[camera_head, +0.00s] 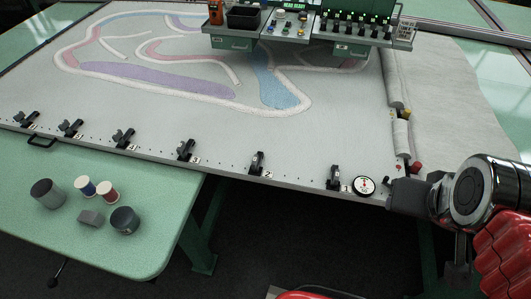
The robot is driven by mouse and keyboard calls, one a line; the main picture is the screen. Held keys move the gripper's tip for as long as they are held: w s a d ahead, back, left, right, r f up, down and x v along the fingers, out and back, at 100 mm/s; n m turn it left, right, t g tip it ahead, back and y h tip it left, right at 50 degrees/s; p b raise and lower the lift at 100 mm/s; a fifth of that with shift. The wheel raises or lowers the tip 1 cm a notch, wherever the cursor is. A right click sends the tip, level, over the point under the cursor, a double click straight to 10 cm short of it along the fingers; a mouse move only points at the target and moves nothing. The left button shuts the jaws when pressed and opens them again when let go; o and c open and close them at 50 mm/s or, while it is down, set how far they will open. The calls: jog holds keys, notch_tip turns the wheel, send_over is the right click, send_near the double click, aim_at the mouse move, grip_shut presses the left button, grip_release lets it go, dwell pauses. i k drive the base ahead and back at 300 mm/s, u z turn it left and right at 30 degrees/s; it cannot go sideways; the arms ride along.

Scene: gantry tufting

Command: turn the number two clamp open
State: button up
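The number two clamp (256,163) is a small black clamp on the front edge of the pale cloth frame (300,140). A small label reading 2 sits beside its base. Its dark lever stands roughly upright; I cannot tell whether it is open or closed. My gripper (393,192) is at the right, by the frame's front right corner, well to the right of this clamp. Its dark fingers point left and look close together, but their gap does not show clearly. The number one clamp (334,178) stands between my gripper and the number two clamp.
A round dial (364,186) lies just left of my gripper. Several more black clamps, including one (186,150), line the edge leftward. A green table (150,220) holds spools and pots at the left. A tufting gantry (300,30) spans the back.

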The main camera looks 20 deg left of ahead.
aim_at(257, 160)
jog(key=u, duration=0.05)
jog(key=i, duration=0.8)
jog(key=u, duration=3.05)
